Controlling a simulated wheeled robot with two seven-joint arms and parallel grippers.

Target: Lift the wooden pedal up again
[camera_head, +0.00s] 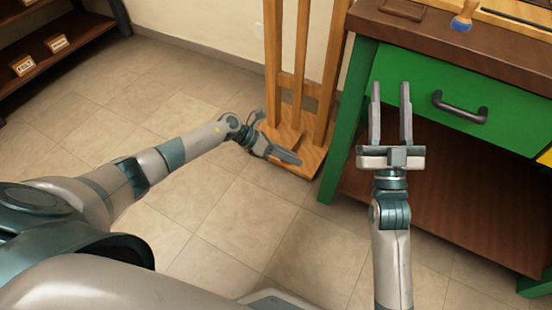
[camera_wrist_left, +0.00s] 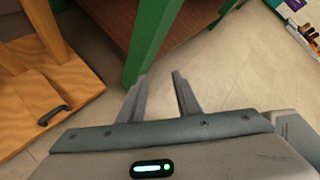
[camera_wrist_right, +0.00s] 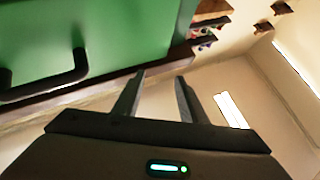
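The wooden stand (camera_head: 302,60) has tall posts and a low base by the wall. A wooden board that looks like the pedal (camera_head: 283,133) lies low between the posts; my left gripper partly hides it. In the left wrist view the pedal (camera_wrist_left: 30,95) appears at the left, with a small dark handle (camera_wrist_left: 52,116) at its near end. My left gripper (camera_head: 297,157) is low over the stand's base; in its wrist view (camera_wrist_left: 160,78) the fingers are apart and empty, to the right of the pedal. My right gripper (camera_head: 390,86) is open and empty, pointing up before the green drawer.
The green workbench (camera_head: 343,125) stands right of the stand, one leg close to the base. Its drawer (camera_head: 425,75) has a dark handle (camera_head: 460,107). A blue-and-wood brush (camera_head: 464,17) lies on top. Tiled floor left of the stand is clear. A dark shelf (camera_head: 50,35) stands far left.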

